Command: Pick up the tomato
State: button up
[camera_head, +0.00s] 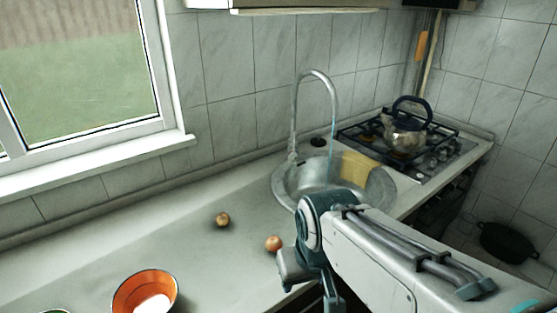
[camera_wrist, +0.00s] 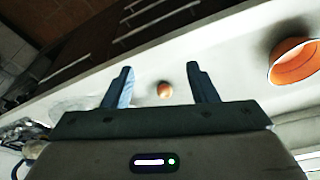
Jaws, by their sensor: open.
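A small reddish round thing, which looks like the tomato (camera_head: 273,243), rests on the counter near its front edge, just left of my arm. A second, browner round thing (camera_head: 222,219) lies farther back and left; I cannot tell what it is. In the wrist view, my gripper (camera_wrist: 160,72) is open and empty, its two fingers spread apart. One small orange-red round thing (camera_wrist: 165,90) shows between the fingers, on the counter beyond them and apart from both. It looks like the tomato. In the head view, my arm hides part of the counter front and the fingers are not clear.
An orange enamel bowl (camera_head: 145,294) stands at the front left of the counter, also seen in the wrist view (camera_wrist: 293,62). A sink (camera_head: 377,188) with a tall faucet and a stove (camera_head: 450,150) with a kettle (camera_head: 407,134) are behind. The counter's left middle is clear.

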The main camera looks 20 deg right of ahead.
aim_at(273, 243)
jog(key=z, duration=2.1)
jog(key=i, duration=1.2)
jog(key=u, duration=3.4)
